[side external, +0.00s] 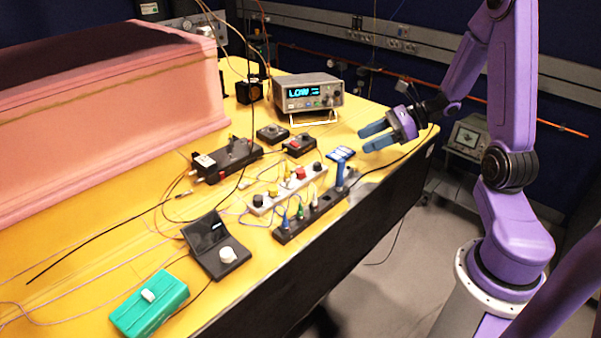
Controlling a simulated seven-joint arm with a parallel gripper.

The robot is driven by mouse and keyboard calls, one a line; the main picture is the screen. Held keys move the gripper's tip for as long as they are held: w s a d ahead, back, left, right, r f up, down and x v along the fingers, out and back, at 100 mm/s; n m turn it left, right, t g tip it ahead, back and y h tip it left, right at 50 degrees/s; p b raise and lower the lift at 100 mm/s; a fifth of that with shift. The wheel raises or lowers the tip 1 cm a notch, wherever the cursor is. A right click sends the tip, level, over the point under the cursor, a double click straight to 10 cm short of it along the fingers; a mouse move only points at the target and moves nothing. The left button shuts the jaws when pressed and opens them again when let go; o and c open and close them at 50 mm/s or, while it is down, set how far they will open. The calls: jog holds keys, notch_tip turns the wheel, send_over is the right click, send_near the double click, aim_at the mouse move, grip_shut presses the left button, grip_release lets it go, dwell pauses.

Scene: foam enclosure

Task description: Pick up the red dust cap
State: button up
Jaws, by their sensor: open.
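My gripper (364,140) is at the upper right, over the right end of the yellow table. Its two blue fingers point left and are apart, with nothing visible between them. A small red piece (301,172), which may be the red dust cap, sits on a white strip (262,209) among black and yellow knobs. It is to the left of and below my gripper in the picture, well apart from it. Another small red spot (299,141) shows on a black box behind the strip. I cannot tell for certain which is the cap.
A blue-topped stand (341,165) rises between my gripper and the strip. A black strip (290,230) with coloured plugs lies along the front edge. A meter (308,94) stands behind. Thin cables cross the table. A pink foam block (110,110) fills the left.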

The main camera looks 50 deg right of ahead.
send_near(304, 170)
jog(key=x, duration=0.3)
jog(key=shift+w+d+f, duration=0.1)
jog(key=shift+w+d, duration=0.05)
jog(key=shift+w, duration=0.05)
jog(key=x, duration=0.4)
jog(key=shift+s+a, duration=0.2)
jog(key=shift+a, duration=0.15)
jog(key=shift+w+a+f, duration=0.2)
jog(key=shift+w+a, duration=0.15)
jog(key=shift+w, duration=0.05)
grip_shut()
